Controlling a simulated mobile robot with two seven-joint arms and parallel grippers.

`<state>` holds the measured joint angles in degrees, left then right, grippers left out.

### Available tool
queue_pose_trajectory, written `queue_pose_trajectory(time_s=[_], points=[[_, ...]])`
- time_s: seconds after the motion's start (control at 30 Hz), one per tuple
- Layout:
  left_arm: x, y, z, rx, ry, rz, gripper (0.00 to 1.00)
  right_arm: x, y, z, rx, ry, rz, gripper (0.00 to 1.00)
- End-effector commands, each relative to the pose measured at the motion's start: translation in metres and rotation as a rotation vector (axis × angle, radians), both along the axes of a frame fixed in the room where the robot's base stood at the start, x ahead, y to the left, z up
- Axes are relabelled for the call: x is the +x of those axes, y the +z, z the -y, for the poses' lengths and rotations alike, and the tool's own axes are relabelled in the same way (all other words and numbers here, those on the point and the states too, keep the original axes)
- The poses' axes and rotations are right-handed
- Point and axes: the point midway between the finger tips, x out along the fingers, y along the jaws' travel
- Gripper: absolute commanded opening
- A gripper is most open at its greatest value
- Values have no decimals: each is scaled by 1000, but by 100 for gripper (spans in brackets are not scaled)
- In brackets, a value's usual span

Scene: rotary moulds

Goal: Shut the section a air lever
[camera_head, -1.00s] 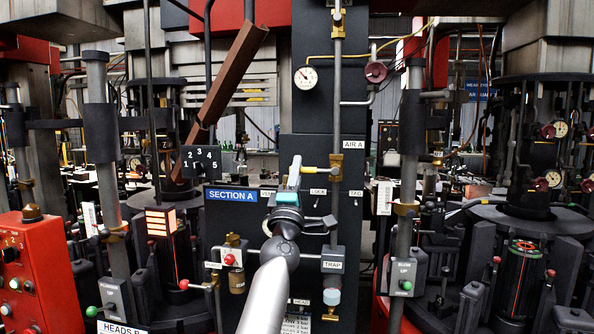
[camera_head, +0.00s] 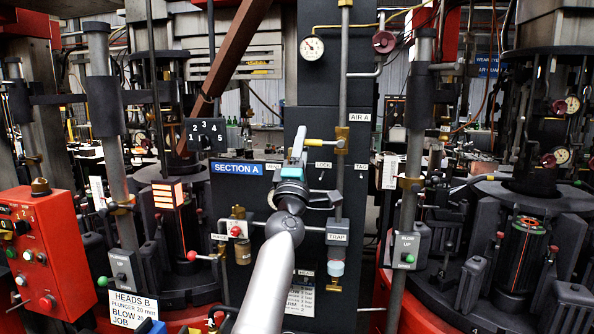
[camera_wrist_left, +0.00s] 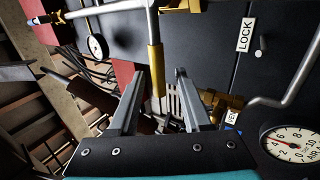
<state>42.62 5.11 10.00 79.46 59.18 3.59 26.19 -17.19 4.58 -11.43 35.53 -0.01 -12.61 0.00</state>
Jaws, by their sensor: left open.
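The air lever (camera_head: 322,145) has a yellow handle. It sticks out level to the left from a brass valve (camera_head: 341,140) on a vertical grey pipe, just below the "AIR A" label (camera_head: 360,118). My left gripper (camera_head: 299,138) is open in front of the dark section A panel, with its fingertips beside the handle's left end. In the left wrist view, the gripper (camera_wrist_left: 160,72) has its two fingers apart, and the yellow handle (camera_wrist_left: 155,70) shows between them. I cannot tell whether a finger touches it. My right gripper is not in view.
A pressure gauge (camera_head: 312,47) and a dark red handwheel (camera_head: 384,42) sit above the lever. The "SECTION A" sign (camera_head: 237,169) is to the left. A valve labelled "TRAP" (camera_head: 338,236) is below. A brown sloping chute (camera_head: 228,65) passes at the upper left.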

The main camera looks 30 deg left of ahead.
Motion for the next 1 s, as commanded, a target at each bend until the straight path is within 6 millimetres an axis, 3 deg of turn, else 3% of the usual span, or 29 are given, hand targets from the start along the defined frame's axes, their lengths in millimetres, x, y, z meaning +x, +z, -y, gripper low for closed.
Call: queue_pose_trajectory(time_s=[0.7,1.0], points=[[-93,-67,27,0,0,-4,48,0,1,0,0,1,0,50],[-115,-81,34,-1,1,-2,48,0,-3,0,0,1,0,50]])
